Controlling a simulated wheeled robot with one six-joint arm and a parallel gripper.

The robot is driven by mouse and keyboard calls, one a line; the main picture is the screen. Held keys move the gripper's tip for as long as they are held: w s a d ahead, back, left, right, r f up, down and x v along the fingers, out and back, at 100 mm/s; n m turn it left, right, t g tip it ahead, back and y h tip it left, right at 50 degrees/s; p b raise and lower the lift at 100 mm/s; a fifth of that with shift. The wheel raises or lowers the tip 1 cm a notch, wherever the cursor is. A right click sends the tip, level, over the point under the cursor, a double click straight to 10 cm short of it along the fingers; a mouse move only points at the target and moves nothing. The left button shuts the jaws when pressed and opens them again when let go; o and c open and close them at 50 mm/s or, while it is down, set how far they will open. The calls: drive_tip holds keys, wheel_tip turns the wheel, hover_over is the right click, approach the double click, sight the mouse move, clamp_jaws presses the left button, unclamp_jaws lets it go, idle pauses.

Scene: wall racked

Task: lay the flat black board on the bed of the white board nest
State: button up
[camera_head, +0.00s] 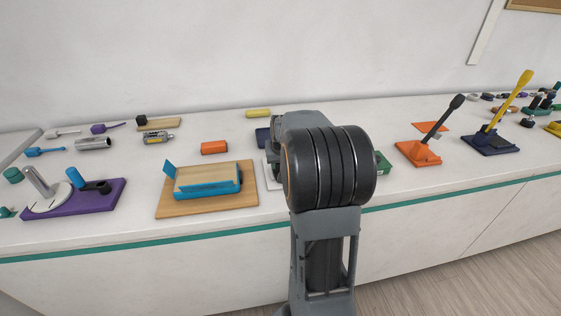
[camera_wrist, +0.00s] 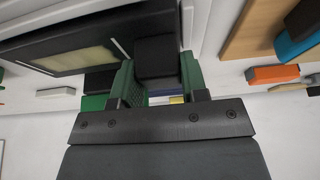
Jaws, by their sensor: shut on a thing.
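The flat black board (camera_wrist: 130,27) shows in the upper left of the wrist view, with a pale panel on its face and a black block (camera_wrist: 157,57) at its near edge. My gripper (camera_wrist: 160,80) has its green fingers on either side of this block and is shut on it. A white edge (camera_head: 267,171), which looks like part of the white board nest, shows beside my arm in the head view. My wrist hides most of the nest, the board and the fingers there. I cannot tell whether the board touches the nest.
A wooden board with a blue fixture (camera_head: 207,181) stands left of my arm, with an orange block (camera_head: 214,148) behind it. A green block (camera_head: 383,164) and an orange lever stand (camera_head: 418,153) are to the right. The counter's front edge is close.

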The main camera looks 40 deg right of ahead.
drive_tip(key=shift+f, duration=0.15)
drive_tip(key=o, duration=1.2)
drive_tip(key=v, duration=1.4)
drive_tip(key=s+a+f+n, duration=0.1)
drive_tip(key=s+a+f, duration=0.2)
drive_tip(key=a, duration=0.4)
drive_tip(key=s+a+f+n+y+p, duration=0.1)
drive_tip(key=s+a+f+n, duration=0.1)
drive_tip(key=s+a, duration=0.3)
drive_tip(key=s+a+f+n+y, duration=0.1)
drive_tip(key=s+a+f+n, duration=0.1)
drive_tip(key=s+a, duration=0.3)
drive_tip(key=shift+a+f, duration=0.3)
drive_tip(key=shift+a, duration=0.35)
drive_tip(key=shift+a+f, duration=0.3)
drive_tip(key=shift+a, duration=0.4)
drive_tip(key=shift+a+f, duration=0.25)
drive_tip(key=shift+a, duration=0.4)
